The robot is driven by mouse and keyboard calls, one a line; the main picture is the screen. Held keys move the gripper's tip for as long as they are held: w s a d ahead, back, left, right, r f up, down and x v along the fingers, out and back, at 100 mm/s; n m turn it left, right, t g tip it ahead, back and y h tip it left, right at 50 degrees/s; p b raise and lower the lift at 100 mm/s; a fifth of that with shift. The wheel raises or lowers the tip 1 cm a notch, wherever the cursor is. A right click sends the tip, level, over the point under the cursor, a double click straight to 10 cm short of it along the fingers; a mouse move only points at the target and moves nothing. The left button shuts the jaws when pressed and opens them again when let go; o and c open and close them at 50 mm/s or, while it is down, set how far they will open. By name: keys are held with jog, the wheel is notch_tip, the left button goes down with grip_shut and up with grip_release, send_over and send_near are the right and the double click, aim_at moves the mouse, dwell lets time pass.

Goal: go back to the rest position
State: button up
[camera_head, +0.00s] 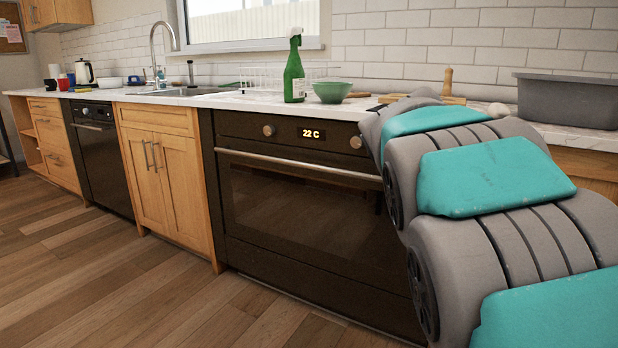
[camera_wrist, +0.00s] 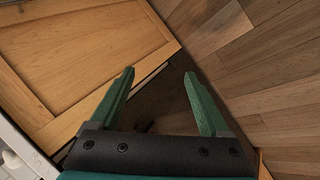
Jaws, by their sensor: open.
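My gripper (camera_wrist: 158,75) shows in the wrist view with its two green fingers apart and nothing between them. Below and beyond the fingers are a wooden cabinet front (camera_wrist: 85,55), a dark gap or panel, and the wood floor (camera_wrist: 250,60). In the head view my grey and teal arm fills the right side, in front of the oven (camera_head: 300,190) and the counter. My gripper itself is not visible in the head view.
The counter (camera_head: 225,100) holds a green spray bottle (camera_head: 294,70), a green bowl (camera_head: 332,92), a dish rack and a grey bin (camera_head: 567,100). A sink (camera_head: 190,91) is further left. The wood floor (camera_head: 110,270) in front of the cabinets is clear.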

jog(key=s+a+f+g+y+p, duration=0.1)
jog(key=s+a+f+y, duration=0.1)
jog(key=s, duration=0.9)
jog(key=s+a+f+m+g+y+p, duration=0.1)
jog(key=s+a+f, duration=0.4)
jog(key=s, duration=0.7)
jog(key=s+a+f+m+g+y+p, duration=0.1)
jog(key=s+a+f+g+y, duration=0.2)
jog(key=s+f, duration=0.3)
jog(key=s, duration=0.5)
jog(key=shift+s+a+f, duration=0.25)
jog(key=shift+a+f, duration=0.05)
jog(key=shift+a, duration=0.05)
